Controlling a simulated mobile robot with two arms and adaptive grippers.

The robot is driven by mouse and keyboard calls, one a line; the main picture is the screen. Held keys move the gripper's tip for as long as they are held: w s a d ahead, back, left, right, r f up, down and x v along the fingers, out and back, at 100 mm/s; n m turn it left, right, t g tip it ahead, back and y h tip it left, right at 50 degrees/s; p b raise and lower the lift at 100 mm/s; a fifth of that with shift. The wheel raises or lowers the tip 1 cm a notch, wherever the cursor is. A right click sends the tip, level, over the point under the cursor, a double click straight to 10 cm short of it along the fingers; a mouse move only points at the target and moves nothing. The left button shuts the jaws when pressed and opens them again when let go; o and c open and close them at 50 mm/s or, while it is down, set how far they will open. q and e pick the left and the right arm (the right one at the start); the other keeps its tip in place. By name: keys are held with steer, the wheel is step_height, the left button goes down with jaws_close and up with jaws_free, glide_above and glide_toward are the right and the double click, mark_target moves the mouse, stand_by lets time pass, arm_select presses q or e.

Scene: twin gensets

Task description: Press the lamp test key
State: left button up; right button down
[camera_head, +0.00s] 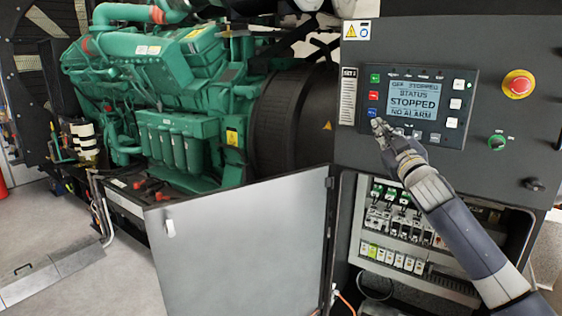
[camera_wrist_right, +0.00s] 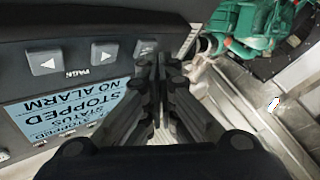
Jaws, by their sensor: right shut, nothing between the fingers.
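The genset controller (camera_head: 460,135) is on the dark control panel, its lit screen (camera_head: 413,99) reading STOPPED, STATUS and NO ALARM. In the right wrist view the screen (camera_wrist_right: 70,107) appears upside down, beside two arrow keys marked PAGE. Another small key (camera_wrist_right: 146,46) sits along the same row, close to my fingertips; its symbol is too small to read. My right gripper (camera_head: 378,124) is shut and empty at the controller's lower left corner. Its closed fingers also show in the wrist view (camera_wrist_right: 161,62). I cannot tell whether the fingertips touch the key. My left gripper is out of view.
A grey cabinet door (camera_head: 240,250) stands open below, exposing breakers and terminals (camera_head: 390,235). A green engine (camera_head: 170,75) is at left. Floor at lower left is mostly clear.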

steer(key=shift+w+d, duration=0.15)
steer(key=shift+w, duration=0.1)
stand_by(0.3)
steer(key=shift+s, duration=0.15)
steer(key=shift+s+a, duration=0.5)
steer(key=shift+s, duration=0.1)
steer(key=shift+s+a+b, duration=0.15)
steer(key=shift+s+a, duration=0.4)
steer(key=shift+s, duration=0.3)
steer(key=shift+s+a+b, duration=0.2)
steer(key=shift+s+a, duration=0.35)
steer(key=shift+s, duration=0.25)
steer(key=shift+s+a+b, duration=0.15)
steer(key=shift+s+a, duration=0.4)
steer(key=shift+s, duration=0.3)
